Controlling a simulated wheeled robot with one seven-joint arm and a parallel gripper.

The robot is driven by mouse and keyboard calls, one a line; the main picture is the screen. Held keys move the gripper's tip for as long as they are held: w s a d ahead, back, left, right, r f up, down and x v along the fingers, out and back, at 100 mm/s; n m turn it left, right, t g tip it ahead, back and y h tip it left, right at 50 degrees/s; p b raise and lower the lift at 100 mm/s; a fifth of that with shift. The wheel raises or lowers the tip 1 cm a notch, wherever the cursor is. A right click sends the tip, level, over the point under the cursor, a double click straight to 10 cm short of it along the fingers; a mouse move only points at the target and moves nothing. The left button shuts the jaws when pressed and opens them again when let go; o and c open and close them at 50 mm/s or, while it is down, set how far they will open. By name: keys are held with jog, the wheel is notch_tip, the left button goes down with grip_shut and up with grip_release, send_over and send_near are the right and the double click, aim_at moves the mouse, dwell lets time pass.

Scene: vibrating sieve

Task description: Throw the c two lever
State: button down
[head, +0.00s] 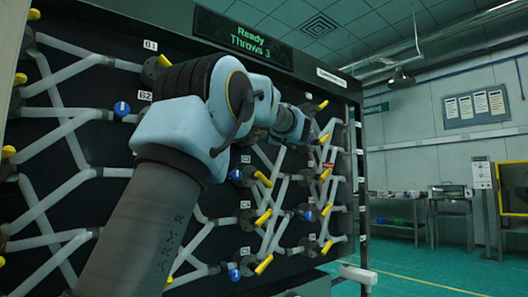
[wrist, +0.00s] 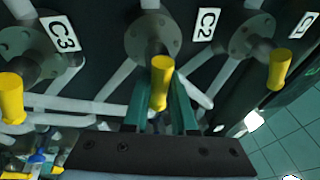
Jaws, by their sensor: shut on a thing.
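The C2 lever (wrist: 160,72) has a yellow handle on a grey round flange, left of the C2 label (wrist: 207,24) in the wrist view. Its handle points down the picture, towards my wrist. My gripper (wrist: 160,104) has its two teal fingers on either side of this handle, shut on it. In the head view my own arm covers the middle of the panel, and I cannot make out the C2 lever or the fingertips there.
The C3 lever (wrist: 12,96) is to the left and the C1 lever (wrist: 279,68) to the right, both close by. Pale pipes cross the dark panel (head: 110,140). A display (head: 245,36) reads "Ready, Throws 3". Green floor (head: 420,278) is open at the right.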

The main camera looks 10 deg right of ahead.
jog(key=n+b, duration=0.2)
jog(key=n+y+b, duration=0.1)
jog(key=n+b, duration=0.1)
jog(key=b, duration=0.1)
jog(key=shift+a+f, duration=0.15)
jog(key=shift+a, duration=0.05)
jog(key=shift+a+r+n+t+y+b, duration=0.2)
jog(key=shift+n+y+b, duration=0.65)
jog(key=shift+n, duration=0.6)
jog(key=shift+d+r+n+t+y+b, duration=0.1)
jog(key=shift+r+n+y+b, duration=0.35)
jog(key=shift+n+b, duration=0.8)
jog(key=shift+a+f+n, duration=0.1)
jog(key=shift+n, duration=0.3)
jog(key=c, duration=0.7)
grip_release()
jog(key=shift+c, duration=0.2)
jog(key=shift+s, duration=0.15)
jog(key=b+v, duration=0.3)
jog(key=v, duration=0.7)
jog(key=shift+s+d+b, duration=0.25)
jog(key=shift+b, duration=0.05)
